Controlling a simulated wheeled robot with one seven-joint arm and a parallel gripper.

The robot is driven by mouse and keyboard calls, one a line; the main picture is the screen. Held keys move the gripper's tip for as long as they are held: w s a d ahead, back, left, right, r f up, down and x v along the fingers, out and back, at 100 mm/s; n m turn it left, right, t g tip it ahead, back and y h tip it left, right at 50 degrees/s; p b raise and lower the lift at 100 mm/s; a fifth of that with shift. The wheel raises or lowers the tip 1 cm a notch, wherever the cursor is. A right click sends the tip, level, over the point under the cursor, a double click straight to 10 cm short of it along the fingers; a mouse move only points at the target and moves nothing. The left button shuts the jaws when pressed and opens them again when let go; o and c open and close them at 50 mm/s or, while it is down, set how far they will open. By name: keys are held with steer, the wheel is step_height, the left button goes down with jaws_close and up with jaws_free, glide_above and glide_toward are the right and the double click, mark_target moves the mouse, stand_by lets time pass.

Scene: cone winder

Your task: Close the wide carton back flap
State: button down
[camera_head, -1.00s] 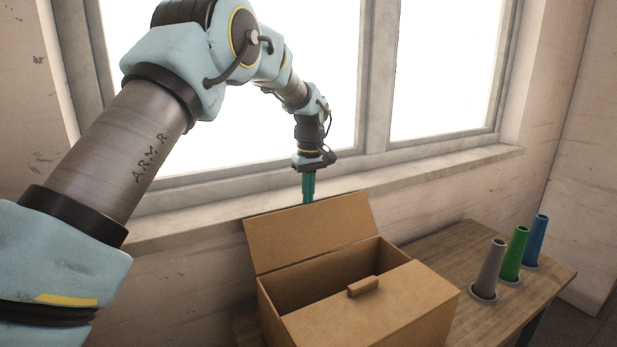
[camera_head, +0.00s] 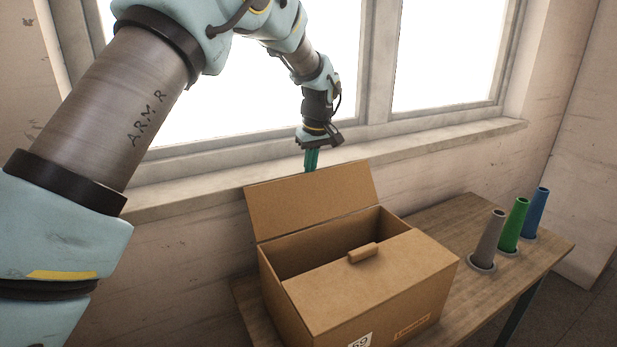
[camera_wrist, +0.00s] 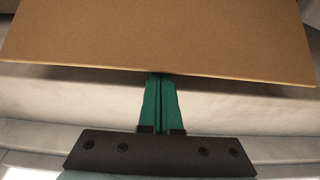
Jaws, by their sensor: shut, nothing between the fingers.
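The carton (camera_head: 375,297) is a brown cardboard box on the table. Its wide back flap (camera_head: 312,202) stands up and leans back toward the window; it also fills the upper part of the wrist view (camera_wrist: 160,35). The front flap (camera_head: 375,280), with a small tab (camera_head: 363,253), lies folded over the front part of the opening. My gripper (camera_head: 311,168) has teal fingers, shut and empty. It is behind the back flap's top edge, on the window side. In the wrist view the fingertips (camera_wrist: 160,78) meet the flap's edge; I cannot tell whether they touch it.
Grey (camera_head: 488,240), green (camera_head: 513,226) and blue (camera_head: 536,213) cones stand on the table (camera_head: 458,225) right of the carton. The window sill (camera_head: 430,143) and wall are close behind my gripper. Bare table lies between carton and cones.

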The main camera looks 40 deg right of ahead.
steer(key=shift+s+r+t+b, duration=0.1)
steer(key=shift+s+t+b, duration=0.5)
steer(key=shift+b, duration=0.5)
steer(key=shift+s+a+r+b, duration=0.1)
steer(key=shift+s+r+b, duration=0.2)
steer(key=shift+b, duration=0.95)
steer(key=s+t+b, duration=0.1)
steer(key=b, duration=0.1)
steer(key=s+b, duration=0.1)
steer(key=b, duration=0.1)
steer(key=shift+s+a+r+t, duration=0.1)
steer(key=shift+s+r+t, duration=0.2)
steer(key=shift+r+t, duration=0.1)
steer(key=s+t+b, duration=0.3)
steer(key=s+b, duration=0.1)
steer(key=b, duration=0.7)
steer(key=t+h+b, duration=0.2)
steer(key=t+b, duration=0.6)
steer(key=b, duration=2.3)
glide_toward(316, 178)
steer(key=s+f, duration=0.1)
steer(key=s, duration=0.5)
steer(key=shift+a+f, duration=0.25)
steer(key=shift+a, duration=0.05)
steer(key=shift+s, duration=0.2)
